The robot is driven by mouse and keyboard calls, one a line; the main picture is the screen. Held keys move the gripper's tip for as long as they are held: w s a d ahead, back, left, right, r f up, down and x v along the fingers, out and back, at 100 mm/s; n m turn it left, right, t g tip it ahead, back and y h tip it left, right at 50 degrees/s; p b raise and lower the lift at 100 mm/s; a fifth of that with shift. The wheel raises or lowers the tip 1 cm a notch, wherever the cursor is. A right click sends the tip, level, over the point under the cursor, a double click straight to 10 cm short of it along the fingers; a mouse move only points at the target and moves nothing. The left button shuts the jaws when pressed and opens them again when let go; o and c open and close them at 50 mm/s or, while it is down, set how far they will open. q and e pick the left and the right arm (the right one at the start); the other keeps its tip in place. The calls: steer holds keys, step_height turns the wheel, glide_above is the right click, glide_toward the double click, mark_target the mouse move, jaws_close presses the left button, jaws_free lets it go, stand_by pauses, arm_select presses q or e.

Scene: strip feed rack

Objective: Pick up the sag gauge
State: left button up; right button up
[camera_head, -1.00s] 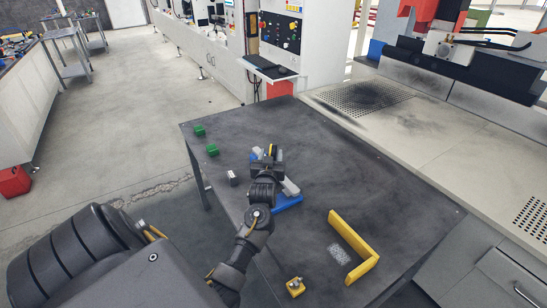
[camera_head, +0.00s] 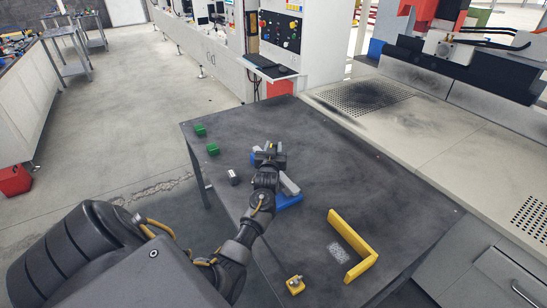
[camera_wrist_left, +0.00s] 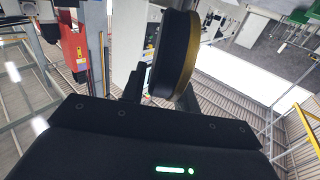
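My left gripper (camera_head: 269,150) is over the far left part of the dark table, above a blue base with a grey bar. In the left wrist view a thick round disc (camera_wrist_left: 172,58), black with a yellow-gold side, stands between the fingers, which appear shut on it. I cannot tell whether this disc is the sag gauge. The blue base (camera_head: 291,201) and grey bar (camera_head: 290,185) are partly hidden by my gripper and wrist. A small grey block (camera_head: 232,177) is left of the gripper. A yellow block with a grey knob (camera_head: 295,284) is near the front. My right gripper is not in view.
Two green blocks (camera_head: 212,149) lie along the left side of the dark table (camera_head: 340,175). A yellow angled rail (camera_head: 352,250) stands at the front right beside a pale patch. The table's middle right is clear. A machine bench (camera_head: 430,130) adjoins the right side.

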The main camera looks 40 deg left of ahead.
arm_select(q)
jaws_close()
steer(key=shift+r, duration=0.15)
steer(key=shift+r, duration=0.25)
step_height(320, 180, up, 3)
steer(key=shift+f, duration=0.2)
steer(key=s+a+r+b, duration=0.1)
steer(key=s+a+r, duration=0.3)
steer(key=s+r, duration=0.5)
steer(key=s, duration=0.4)
steer(key=shift+s+r, duration=0.25)
steer(key=shift+r, duration=0.05)
